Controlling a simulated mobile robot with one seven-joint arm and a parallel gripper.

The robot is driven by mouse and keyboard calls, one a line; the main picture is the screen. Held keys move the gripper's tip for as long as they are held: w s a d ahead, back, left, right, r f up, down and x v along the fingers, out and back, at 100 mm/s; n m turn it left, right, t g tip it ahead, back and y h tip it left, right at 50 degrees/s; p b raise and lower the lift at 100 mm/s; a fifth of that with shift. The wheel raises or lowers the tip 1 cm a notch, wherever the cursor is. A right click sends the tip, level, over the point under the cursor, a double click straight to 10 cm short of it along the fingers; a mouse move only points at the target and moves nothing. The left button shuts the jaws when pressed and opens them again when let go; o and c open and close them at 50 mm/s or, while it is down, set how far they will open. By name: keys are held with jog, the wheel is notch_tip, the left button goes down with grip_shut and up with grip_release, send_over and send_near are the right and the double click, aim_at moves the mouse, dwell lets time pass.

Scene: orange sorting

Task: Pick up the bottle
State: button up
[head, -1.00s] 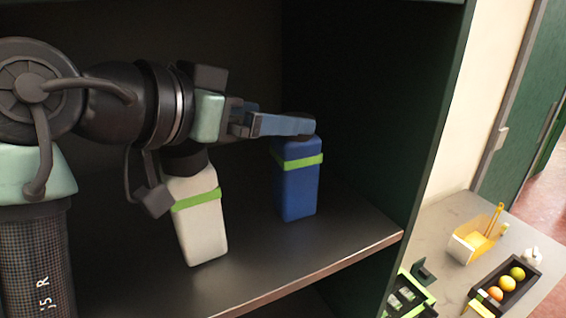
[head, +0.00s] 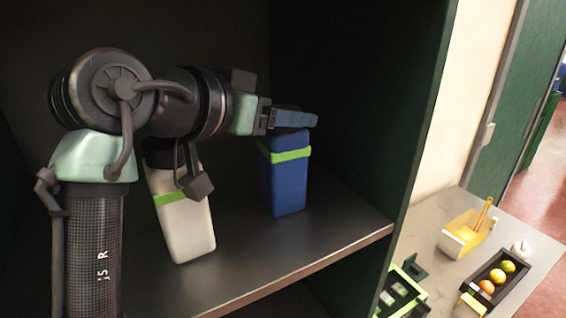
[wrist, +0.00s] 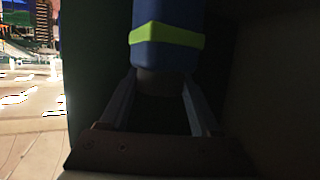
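A blue bottle (head: 284,182) with a lime-green band stands upright on the dark shelf. A white bottle (head: 185,225) with a green band stands to its left, its top partly hidden behind my arm. My gripper (head: 305,119) is level with the top of the blue bottle and hides its cap in the head view. In the wrist view the blue bottle (wrist: 167,52) shows with its dark cap (wrist: 161,84) between the tips of my two spread fingers. I see no clear sign that they press on the cap.
The shelf (head: 330,235) has a front edge and a dark green side wall (head: 405,120) close to the right of the blue bottle. A counter outside at right holds a yellow container (head: 463,238), a black tray (head: 478,298) with fruit and a green-edged rack (head: 402,292).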

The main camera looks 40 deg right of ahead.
grip_shut()
dwell(0.3)
